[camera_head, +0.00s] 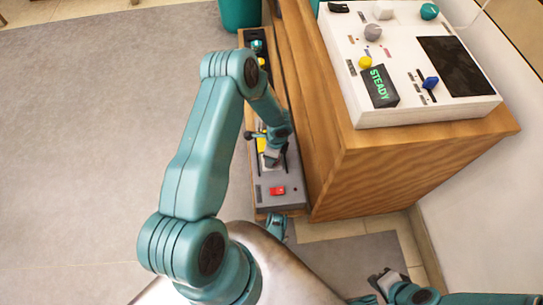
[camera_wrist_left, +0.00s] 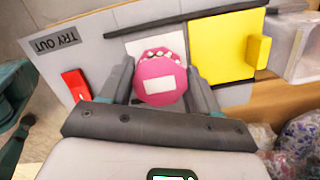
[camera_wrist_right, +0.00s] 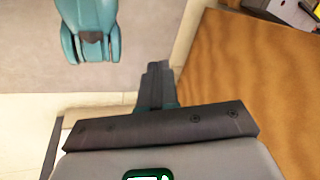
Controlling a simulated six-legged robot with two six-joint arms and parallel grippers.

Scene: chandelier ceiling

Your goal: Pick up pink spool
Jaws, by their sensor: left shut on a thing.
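The pink spool (camera_wrist_left: 160,80) is round with a white label and sits between the fingers of my left gripper (camera_wrist_left: 162,92), which is shut on it. Behind it is a white square on the grey panel (camera_wrist_left: 95,52). I cannot tell whether the spool still touches the panel. In the head view my left gripper (camera_head: 271,157) is low over the grey panel beside the wooden cabinet, and it hides the spool. My right gripper (camera_head: 382,284) is at the lower right, away from the panel. In the right wrist view its fingers (camera_wrist_right: 156,75) are together and empty.
The panel carries a red switch (camera_head: 277,191) and a yellow block (camera_wrist_left: 220,45). The wooden cabinet (camera_head: 400,165) stands close on the right, with a white control box (camera_head: 480,108) on top. Clear bags (camera_wrist_left: 300,140) lie near the panel. Open grey floor (camera_head: 90,130) is on the left.

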